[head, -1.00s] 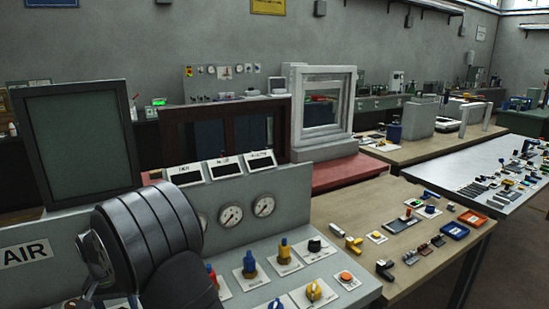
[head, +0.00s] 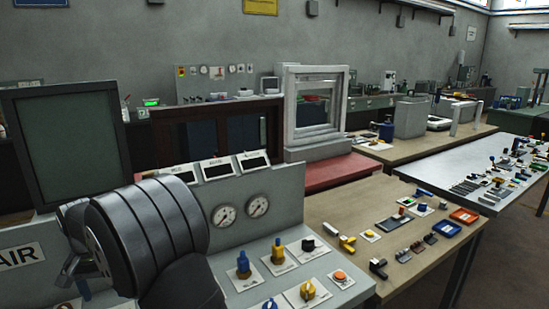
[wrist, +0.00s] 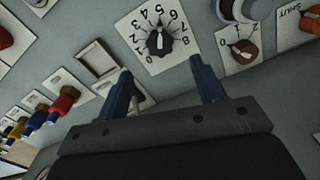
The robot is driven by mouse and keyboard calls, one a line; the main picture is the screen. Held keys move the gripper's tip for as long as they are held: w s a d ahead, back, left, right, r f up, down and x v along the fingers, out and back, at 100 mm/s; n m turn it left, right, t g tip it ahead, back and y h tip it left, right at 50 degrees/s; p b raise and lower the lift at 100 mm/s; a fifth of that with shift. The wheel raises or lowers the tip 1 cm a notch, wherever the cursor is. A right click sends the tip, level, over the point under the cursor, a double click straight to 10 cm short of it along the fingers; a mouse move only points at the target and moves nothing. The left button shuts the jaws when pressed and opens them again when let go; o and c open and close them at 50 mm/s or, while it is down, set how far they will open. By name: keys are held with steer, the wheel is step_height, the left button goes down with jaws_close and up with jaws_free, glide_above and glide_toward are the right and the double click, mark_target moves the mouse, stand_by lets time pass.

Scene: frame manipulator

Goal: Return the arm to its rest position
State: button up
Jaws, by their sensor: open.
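My gripper (wrist: 166,88) is open in the wrist view, with two blue fingers apart and nothing between them. Past the fingers is a grey panel (wrist: 190,18) with a black knob (wrist: 159,41) on a numbered white dial. The fingers appear in front of the panel; I cannot tell the exact distance. In the head view my dark, ribbed arm stands at the lower left in front of the grey console (head: 290,205). Only a small part of my gripper shows there, at the arm's left, and the arm hides much of the rest.
A brown knob (wrist: 243,51) and a white square frame (wrist: 97,58) flank the dial. Blue and yellow knobs (head: 307,290) stand up from the console's sloped front. A dark screen (head: 66,145) rises behind my arm. A wooden bench (head: 350,205) with small parts lies to the right.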

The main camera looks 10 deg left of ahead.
step_height(320, 180, up, 9)
step_height(320, 180, down, 18)
steer(key=shift+r, duration=0.1)
steer(key=shift+r+n, duration=0.25)
steer(key=shift+n, duration=0.15)
steer(key=n, duration=1.1)
steer(key=shift+r, duration=1.5)
